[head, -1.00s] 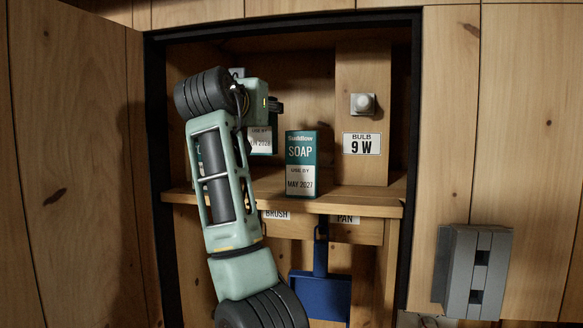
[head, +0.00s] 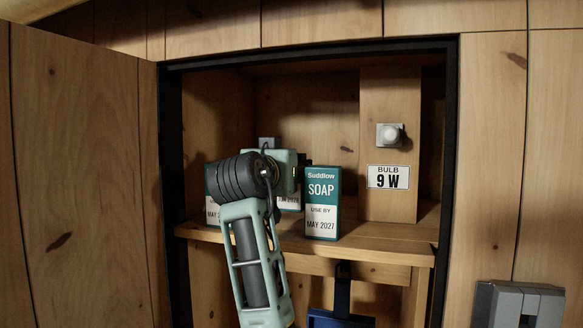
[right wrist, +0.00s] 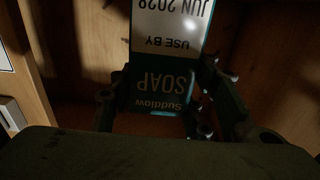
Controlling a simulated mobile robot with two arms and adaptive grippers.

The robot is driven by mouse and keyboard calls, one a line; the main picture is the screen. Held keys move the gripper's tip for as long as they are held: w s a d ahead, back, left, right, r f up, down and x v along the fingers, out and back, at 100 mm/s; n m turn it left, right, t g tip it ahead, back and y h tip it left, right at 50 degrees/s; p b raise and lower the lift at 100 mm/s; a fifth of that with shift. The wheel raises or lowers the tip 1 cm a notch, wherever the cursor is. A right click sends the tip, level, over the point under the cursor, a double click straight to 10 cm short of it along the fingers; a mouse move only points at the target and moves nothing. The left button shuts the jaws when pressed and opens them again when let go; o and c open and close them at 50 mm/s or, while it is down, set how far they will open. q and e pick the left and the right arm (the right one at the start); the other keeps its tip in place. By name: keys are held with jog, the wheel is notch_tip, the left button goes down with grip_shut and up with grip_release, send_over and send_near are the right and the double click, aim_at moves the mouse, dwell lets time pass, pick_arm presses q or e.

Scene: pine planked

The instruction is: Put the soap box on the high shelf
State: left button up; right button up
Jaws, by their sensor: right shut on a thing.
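My right gripper (head: 290,178) is inside the open cupboard, above the wooden shelf (head: 375,248). It is shut on a teal and white soap box marked JUN 2028 (head: 289,203). In the right wrist view this soap box (right wrist: 168,40) shows upside down between the fingers (right wrist: 162,98). I cannot tell whether its base touches the shelf. A second soap box, marked MAY 2027 (head: 322,204), stands upright on the shelf, to the right of the gripper. A third similar box (head: 212,212) stands at the left, partly hidden by my arm. My left gripper is out of view.
A blue pan (head: 341,310) hangs below the shelf. A grey block (head: 517,304) is at lower right. The shelf right of the MAY 2027 box is clear.

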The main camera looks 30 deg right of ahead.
jog(key=shift+f, duration=0.6)
jog(key=shift+s+a, duration=0.1)
jog(key=shift+f, duration=0.2)
jog(key=o, duration=1.3)
jog(key=shift+o, duration=0.2)
